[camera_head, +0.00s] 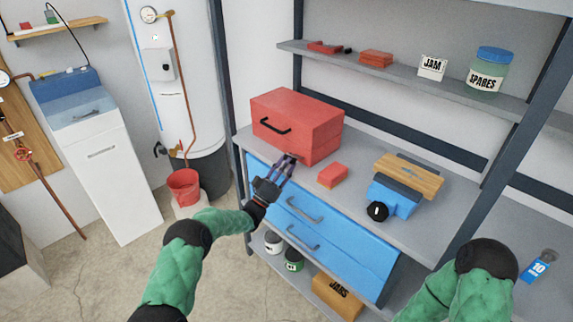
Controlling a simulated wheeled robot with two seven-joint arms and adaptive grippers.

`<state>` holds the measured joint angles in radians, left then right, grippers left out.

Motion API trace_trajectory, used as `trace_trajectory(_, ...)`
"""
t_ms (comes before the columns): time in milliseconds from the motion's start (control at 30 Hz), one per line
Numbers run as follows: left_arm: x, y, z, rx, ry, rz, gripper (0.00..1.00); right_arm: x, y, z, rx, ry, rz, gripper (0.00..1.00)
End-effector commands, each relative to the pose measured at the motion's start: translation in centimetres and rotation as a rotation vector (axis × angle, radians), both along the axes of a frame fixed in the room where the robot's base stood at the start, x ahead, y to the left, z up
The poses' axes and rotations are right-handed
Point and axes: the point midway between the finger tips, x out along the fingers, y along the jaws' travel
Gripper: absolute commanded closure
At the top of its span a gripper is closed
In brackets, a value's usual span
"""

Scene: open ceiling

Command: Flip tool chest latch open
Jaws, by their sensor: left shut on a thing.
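The red tool chest (306,117) stands on the grey workbench top with a black handle (274,127) on its front. Its lid looks closed. My left gripper (285,164) is at the lower front of the chest, its fingers shut on what seems to be the latch. The fingertips hide the latch, so its position cannot be told. My right arm (470,285) shows at the lower right, but its gripper is out of view.
On the bench (428,232) lie a small red block (333,175) and a blue vise (392,199) under a wooden board (408,175). Blue drawers (322,234) are below. A shelf (400,77) above holds a spares jar (491,70). Open floor lies left.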

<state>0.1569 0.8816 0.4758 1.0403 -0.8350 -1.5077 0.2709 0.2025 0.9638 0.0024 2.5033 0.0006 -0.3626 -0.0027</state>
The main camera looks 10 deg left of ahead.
Motion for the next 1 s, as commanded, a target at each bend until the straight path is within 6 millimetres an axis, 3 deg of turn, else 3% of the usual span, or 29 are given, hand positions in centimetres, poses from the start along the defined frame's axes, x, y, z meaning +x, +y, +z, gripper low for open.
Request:
trace_trajectory(633, -0.23, 0.00, -0.67, -0.016, -0.012, -0.004, 1.00, 0.00, 0.00, -0.03, 0.000, 0.000, 0.000, 0.60)
trace_trajectory(667, -0.23, 0.01, -0.68, -0.016, -0.012, -0.005, 0.61, 0.00, 0.00, -0.03, 0.000, 0.000, 0.000, 0.60)
trace_trajectory(733, -0.22, 0.00, -0.65, -0.016, -0.012, -0.004, 0.41, 0.00, 0.00, -0.03, 0.000, 0.000, 0.000, 0.60)
trace_trajectory(767, -0.20, 0.00, -0.63, -0.016, -0.012, -0.004, 0.37, 0.00, 0.00, -0.03, 0.000, 0.000, 0.000, 0.60)
trace_trajectory(1000, -0.12, -0.11, -0.53, -0.013, -0.013, -0.004, 0.37, 0.00, 0.00, -0.03, 0.000, 0.000, 0.000, 0.60)
